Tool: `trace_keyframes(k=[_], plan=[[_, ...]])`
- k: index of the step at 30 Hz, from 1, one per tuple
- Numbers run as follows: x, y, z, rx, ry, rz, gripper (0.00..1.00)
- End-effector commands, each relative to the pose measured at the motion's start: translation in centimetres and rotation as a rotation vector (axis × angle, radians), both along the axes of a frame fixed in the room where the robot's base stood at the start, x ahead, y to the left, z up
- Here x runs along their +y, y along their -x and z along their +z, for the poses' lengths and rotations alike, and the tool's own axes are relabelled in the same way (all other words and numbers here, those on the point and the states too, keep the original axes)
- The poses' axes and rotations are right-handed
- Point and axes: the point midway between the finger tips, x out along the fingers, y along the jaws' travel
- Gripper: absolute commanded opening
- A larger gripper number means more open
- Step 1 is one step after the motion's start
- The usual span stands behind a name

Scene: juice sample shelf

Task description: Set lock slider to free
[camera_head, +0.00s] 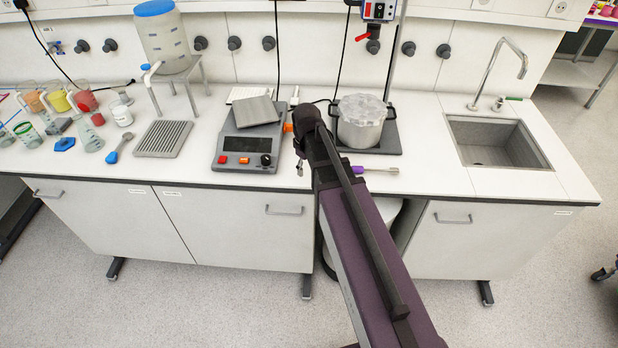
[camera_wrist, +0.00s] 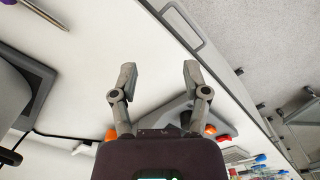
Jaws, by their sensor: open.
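My gripper (camera_wrist: 159,73) is open and empty in the wrist view, its two fingers apart over the white benchtop. In the head view the dark end of my arm hides most of it, just right of the grey bench device (camera_head: 228,160). That device has a red display, an orange-red button (camera_head: 245,161), a black knob (camera_head: 266,160) and a tilted grey plate on top. An orange part (camera_head: 288,127) shows at its right side. In the wrist view orange parts (camera_wrist: 210,130) show behind the fingers. I cannot tell which part is the lock slider, or its setting.
A sink (camera_head: 490,144) is at the right. Glassware, a ribbed grey tray (camera_head: 163,139) and a raised tank (camera_head: 162,38) are left.

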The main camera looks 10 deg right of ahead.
Motion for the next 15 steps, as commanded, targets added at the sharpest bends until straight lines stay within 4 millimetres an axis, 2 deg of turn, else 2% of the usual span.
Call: trace_keyframes(k=[6,15], plan=[[0.0,0.97,-0.61,0.0,0.0,-0.039,0.6],[0.0,1.08,-0.62,0.0,0.0,-0.047,0.6]])
